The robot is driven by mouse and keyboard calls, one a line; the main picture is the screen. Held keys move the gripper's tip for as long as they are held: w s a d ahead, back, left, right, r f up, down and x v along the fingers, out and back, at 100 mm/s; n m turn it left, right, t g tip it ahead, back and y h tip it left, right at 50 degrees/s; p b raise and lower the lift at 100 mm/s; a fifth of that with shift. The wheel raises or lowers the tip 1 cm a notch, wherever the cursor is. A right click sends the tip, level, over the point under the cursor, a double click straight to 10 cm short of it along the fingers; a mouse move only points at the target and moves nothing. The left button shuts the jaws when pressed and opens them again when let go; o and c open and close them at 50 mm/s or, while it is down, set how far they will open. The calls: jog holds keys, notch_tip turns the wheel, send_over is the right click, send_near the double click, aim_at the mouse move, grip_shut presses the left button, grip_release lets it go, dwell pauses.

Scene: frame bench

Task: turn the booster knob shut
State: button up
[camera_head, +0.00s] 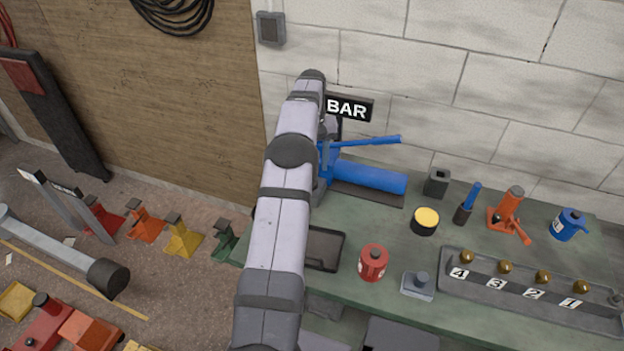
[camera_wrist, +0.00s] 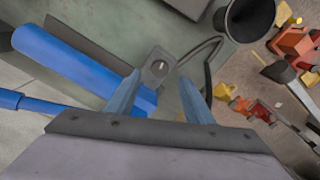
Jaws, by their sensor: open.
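The booster appears to be the blue unit with a cylinder (camera_head: 370,177) and a long lever (camera_head: 365,143), on the green bench just right of my arm. In the wrist view the blue cylinder (camera_wrist: 65,60) runs from the upper left toward my fingers. A small grey block with a pale round centre (camera_wrist: 158,67) shows between my fingertips; I cannot tell for sure that it is the knob. My gripper (camera_wrist: 159,78) is open around the line of sight to that block, and contact cannot be told. In the head view my arm hides the gripper and the booster's left end.
A BAR sign (camera_head: 349,108) stands behind the booster. A black tray (camera_head: 325,248), red can (camera_head: 373,262), yellow-topped tin (camera_head: 425,221) and orange jack (camera_head: 509,215) are on the bench. A dark funnel-shaped thing (camera_wrist: 248,15) and a curved hose (camera_wrist: 200,50) lie near my right finger.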

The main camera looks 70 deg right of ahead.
jog(key=shift+f+p, duration=1.2)
jog(key=shift+f, duration=2.4)
jog(key=c, duration=1.1)
jog(key=shift+o, duration=0.3)
jog(key=shift+f+m+b, duration=0.1)
jog(key=shift+m+b, duration=0.45)
jog(key=shift+m, duration=0.75)
jog(key=o, duration=1)
